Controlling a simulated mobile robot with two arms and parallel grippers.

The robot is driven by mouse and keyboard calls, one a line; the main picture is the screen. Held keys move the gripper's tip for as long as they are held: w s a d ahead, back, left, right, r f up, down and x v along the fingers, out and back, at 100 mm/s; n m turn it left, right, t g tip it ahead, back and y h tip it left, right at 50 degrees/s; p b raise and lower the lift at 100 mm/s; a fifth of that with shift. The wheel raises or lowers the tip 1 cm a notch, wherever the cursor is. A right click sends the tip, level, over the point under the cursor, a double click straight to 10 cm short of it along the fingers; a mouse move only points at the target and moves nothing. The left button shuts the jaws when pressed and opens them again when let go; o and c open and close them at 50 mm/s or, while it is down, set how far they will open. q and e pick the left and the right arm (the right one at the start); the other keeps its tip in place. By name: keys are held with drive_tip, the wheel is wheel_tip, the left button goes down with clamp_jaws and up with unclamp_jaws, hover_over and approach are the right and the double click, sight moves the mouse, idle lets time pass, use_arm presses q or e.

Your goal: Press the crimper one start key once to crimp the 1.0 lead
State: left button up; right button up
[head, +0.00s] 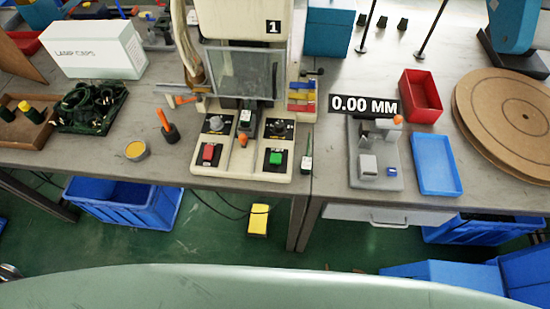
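The crimper (243,35) with a "1" plate stands on the bench at the upper middle. Its front base carries a green key (276,158) on the right panel and a red key (208,152) on the left panel. A dark knob sits above the green key and a grey knob above the red one. A clear guard (243,74) covers the crimping area. A small dark part with a white label (245,118) sits below the guard. I cannot make out the 1.0 lead for sure. Neither of my grippers is in view.
Right of the crimper are a gauge fixture (374,170) reading 0.00 MM, a red bin (421,95), a blue tray (437,163) and a round brown board (510,110). A small dark labelled item (307,165) lies beside the base. A yellow pedal (258,220) is on the floor.

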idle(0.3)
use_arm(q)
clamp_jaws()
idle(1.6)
